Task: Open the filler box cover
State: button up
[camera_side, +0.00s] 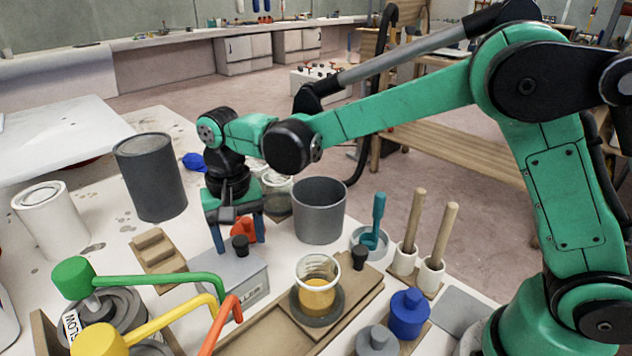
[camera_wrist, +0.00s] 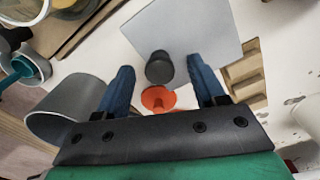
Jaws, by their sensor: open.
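The filler box (camera_side: 240,288) is a grey box with partly readable lettering on its front. Its flat grey cover (camera_side: 218,266) lies on top and looks closed; it also shows in the wrist view (camera_wrist: 205,28). A black knob (camera_side: 240,245) stands up from the cover and shows in the wrist view (camera_wrist: 159,68). My gripper (camera_side: 238,238) points down with its two blue fingers apart and empty. In the wrist view its fingers (camera_wrist: 160,72) lie on either side of the knob, with gaps. Whether the fingertips reach down to knob height is hard to tell.
An orange-red object (camera_side: 243,228) stands close behind the box. A grey pot (camera_side: 319,212) is to the right, a beaker of amber liquid (camera_side: 318,290) front right. Green (camera_side: 150,279) and yellow (camera_side: 150,328) handles crowd the front left. A notched wooden block (camera_side: 158,250) is left of the box.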

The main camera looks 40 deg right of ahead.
jog(key=shift+f, duration=0.35)
grip_shut()
dwell(1.2)
